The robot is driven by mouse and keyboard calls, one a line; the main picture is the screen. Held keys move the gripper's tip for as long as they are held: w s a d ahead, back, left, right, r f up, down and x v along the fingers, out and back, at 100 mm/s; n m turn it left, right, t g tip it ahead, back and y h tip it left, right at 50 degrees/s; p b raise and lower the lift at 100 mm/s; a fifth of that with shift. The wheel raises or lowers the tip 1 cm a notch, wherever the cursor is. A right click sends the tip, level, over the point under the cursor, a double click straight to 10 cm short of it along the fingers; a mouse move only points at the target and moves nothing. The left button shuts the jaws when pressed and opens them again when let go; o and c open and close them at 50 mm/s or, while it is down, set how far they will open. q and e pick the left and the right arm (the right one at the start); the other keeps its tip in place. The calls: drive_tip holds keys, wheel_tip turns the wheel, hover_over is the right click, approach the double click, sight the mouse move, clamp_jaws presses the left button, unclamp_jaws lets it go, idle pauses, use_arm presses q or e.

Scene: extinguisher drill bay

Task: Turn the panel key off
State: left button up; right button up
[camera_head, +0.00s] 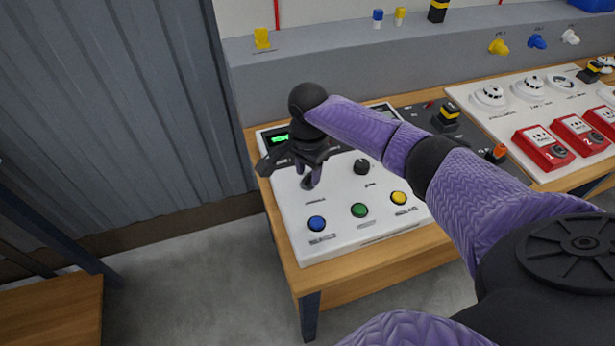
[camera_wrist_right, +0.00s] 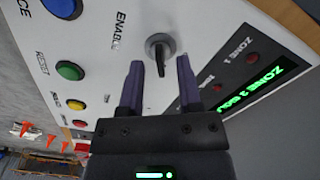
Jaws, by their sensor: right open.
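The panel key (camera_wrist_right: 158,55) is a dark key in a round grey switch beside the "ENABLE" label on the white control panel (camera_head: 290,225). In the head view the key (camera_head: 307,183) sits at the panel's left, partly hidden by my right gripper (camera_head: 305,172). In the right wrist view my right gripper (camera_wrist_right: 159,66) is open, with a purple finger on either side of the key and gaps to both. I cannot tell whether the fingers touch the panel. My left gripper is not in view.
Blue (camera_head: 317,223), green (camera_head: 359,210) and yellow (camera_head: 398,198) buttons line the panel's front. A black knob (camera_head: 361,166) is right of the key. A green display (camera_head: 280,138) is behind. Red call points (camera_head: 543,148) stand on a white board at right.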

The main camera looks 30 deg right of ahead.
drive_tip(key=shift+f, duration=0.55)
